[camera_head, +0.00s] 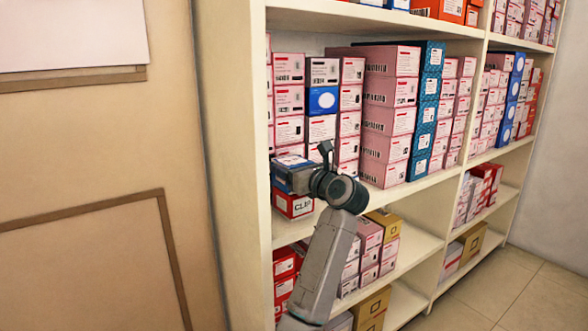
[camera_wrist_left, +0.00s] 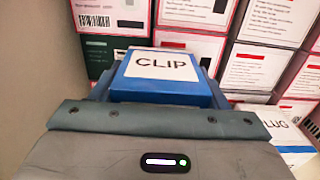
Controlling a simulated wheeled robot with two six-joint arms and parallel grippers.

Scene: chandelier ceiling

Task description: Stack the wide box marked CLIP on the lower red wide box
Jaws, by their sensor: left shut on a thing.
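My left gripper (camera_head: 292,176) is at the left end of the middle shelf, shut on a blue box with a white panel marked CLIP. The CLIP box (camera_wrist_left: 160,68) shows between the fingers in the left wrist view; in the head view the gripper hides most of it. A red wide box (camera_head: 293,204) with a white label sits low at the shelf's front edge, just below the gripper. Whether the held box touches it I cannot tell. My right gripper is not in view.
Stacked pink, white and blue boxes (camera_head: 390,120) fill the middle shelf behind and to the right. The shelf's upright side panel (camera_head: 237,150) is close on the left. A box marked LUG (camera_wrist_left: 290,130) lies at right in the wrist view. More boxes stand on the shelf below.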

